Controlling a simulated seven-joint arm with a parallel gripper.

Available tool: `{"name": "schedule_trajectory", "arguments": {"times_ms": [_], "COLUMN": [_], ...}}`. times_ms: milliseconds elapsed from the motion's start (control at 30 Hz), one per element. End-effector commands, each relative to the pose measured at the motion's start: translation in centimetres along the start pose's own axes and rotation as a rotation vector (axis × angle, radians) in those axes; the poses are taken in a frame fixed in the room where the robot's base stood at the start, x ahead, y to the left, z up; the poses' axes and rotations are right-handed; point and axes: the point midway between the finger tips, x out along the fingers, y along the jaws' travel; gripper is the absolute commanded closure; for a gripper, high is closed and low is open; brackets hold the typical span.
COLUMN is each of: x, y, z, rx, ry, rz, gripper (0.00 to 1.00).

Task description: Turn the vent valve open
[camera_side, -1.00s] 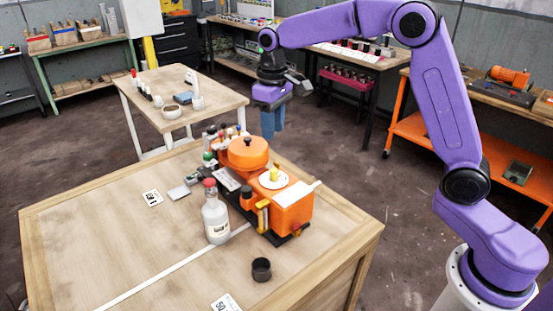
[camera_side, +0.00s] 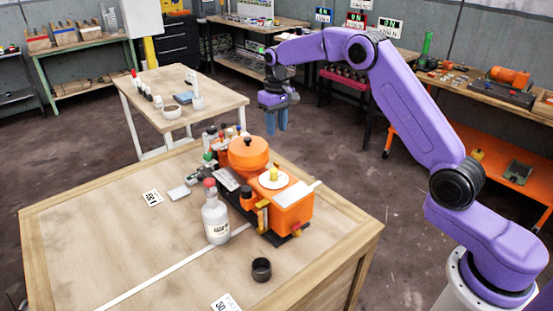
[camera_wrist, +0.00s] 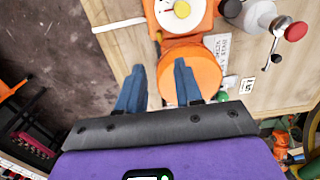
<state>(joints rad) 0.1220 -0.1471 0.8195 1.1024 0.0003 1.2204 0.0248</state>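An orange machine (camera_side: 293,213) stands on the wooden table. I cannot tell which part is the vent valve. My gripper (camera_side: 277,127) hangs in the air beyond the machine, above and clear of it. In the wrist view its blue fingers (camera_wrist: 159,66) are apart with nothing held; the right finger covers part of the orange lid.
A white bottle with a red cap (camera_side: 215,218) stands close to the machine's left. A small dark cup (camera_side: 261,270) is near the table's front. Small bottles crowd behind the lid. The left of the wooden table (camera_side: 90,240) is mostly bare.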

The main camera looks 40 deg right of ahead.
Motion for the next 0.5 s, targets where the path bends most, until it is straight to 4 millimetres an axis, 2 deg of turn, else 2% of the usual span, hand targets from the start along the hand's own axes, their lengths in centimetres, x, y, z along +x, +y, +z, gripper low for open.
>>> {"name": "schedule_trajectory", "arguments": {"times_ms": [100,500], "x": [2.4,9.5], "y": [0.1,0.1], "z": [0.1,0.1], "rx": [0.001,0.001], "ry": [-0.004,-0.001], "rz": [0.000,-0.001], "gripper": [0.65,0.65]}}
